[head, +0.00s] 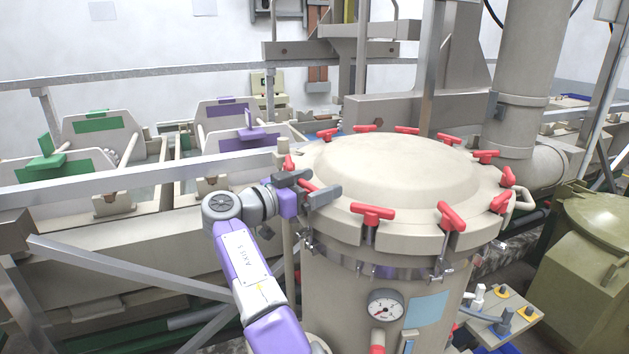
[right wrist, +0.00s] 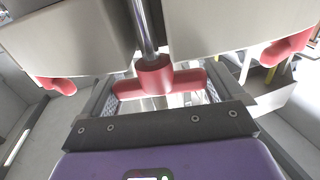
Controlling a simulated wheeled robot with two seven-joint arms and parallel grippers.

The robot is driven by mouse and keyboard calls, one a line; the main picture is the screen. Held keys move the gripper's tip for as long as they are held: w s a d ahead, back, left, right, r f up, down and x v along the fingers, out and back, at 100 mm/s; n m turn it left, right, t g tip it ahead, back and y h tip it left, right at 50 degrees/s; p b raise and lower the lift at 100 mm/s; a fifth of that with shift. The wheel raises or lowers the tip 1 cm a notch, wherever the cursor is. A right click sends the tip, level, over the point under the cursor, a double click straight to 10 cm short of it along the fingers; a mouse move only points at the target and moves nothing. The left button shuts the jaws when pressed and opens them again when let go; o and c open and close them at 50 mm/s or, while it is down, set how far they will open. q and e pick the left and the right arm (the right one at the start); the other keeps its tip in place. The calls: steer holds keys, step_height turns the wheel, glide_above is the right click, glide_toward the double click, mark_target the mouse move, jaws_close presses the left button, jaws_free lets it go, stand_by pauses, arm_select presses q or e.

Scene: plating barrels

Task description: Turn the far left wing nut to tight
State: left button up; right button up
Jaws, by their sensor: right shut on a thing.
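A round beige lid (head: 397,165) with red wing nuts around its rim closes an upright vessel. My right gripper (head: 308,187) is at the lid's left edge, its dark fingers on either side of a red wing nut, which shows between them in the head view (head: 307,185). In the right wrist view the wing nut (right wrist: 154,76) has a round hub on a metal rod, its two wings reaching the right gripper's fingers (right wrist: 160,88). The gripper is shut on it. Another red wing nut (head: 288,162) is just behind. My left gripper is not in view.
Neighbouring red wing nuts (head: 372,213) and (head: 451,216) stand along the lid's front rim. A pressure gauge (head: 385,307) is on the vessel's front. A grey rail (head: 130,180) runs behind my arm, and a thick pipe (head: 525,80) rises at the right.

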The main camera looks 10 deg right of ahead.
mark_target(307, 188)
steer(key=shift+f, duration=0.1)
steer(key=o, duration=0.7)
steer(key=shift+d, duration=0.1)
steer(key=v, duration=0.7)
steer(key=shift+p, duration=0.35)
steer(key=shift+s+a, duration=0.15)
steer(key=shift+a, duration=0.1)
